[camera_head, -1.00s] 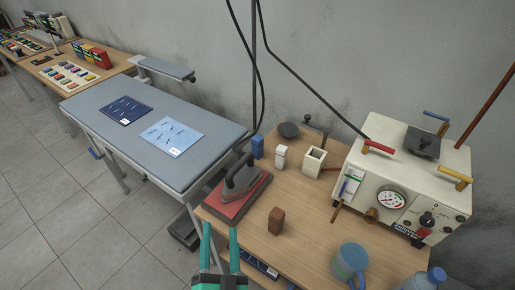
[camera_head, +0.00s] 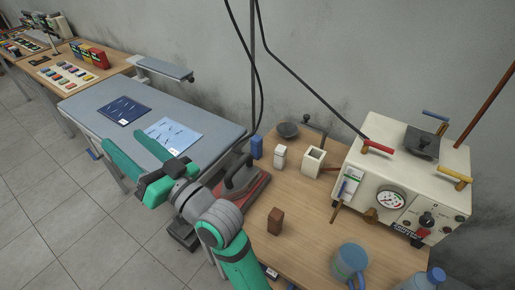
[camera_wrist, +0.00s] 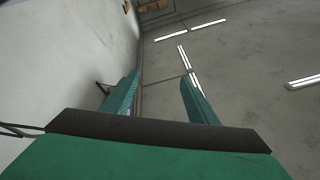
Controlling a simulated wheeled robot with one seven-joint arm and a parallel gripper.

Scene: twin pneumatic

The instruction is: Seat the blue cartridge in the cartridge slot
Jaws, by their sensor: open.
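A small upright blue block (camera_head: 256,147), which looks like the blue cartridge, stands at the back left of the wooden table. A white open-topped square holder (camera_head: 314,161) stands to its right; I cannot tell for sure that it is the cartridge slot. My gripper (camera_head: 123,140) is open and empty, raised in front of the grey padded bench, left of the blue block and well apart from it. In the wrist view its two green fingers (camera_wrist: 160,80) are spread with nothing between them. That view shows neither block nor holder.
A white bottle-like block (camera_head: 280,157) stands between the blue block and holder. An iron (camera_head: 240,172) on a red base is partly hidden by my arm. A brown block (camera_head: 275,221), blue mug (camera_head: 350,263) and white gauge machine (camera_head: 400,185) stand on the table. Hoses hang behind.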

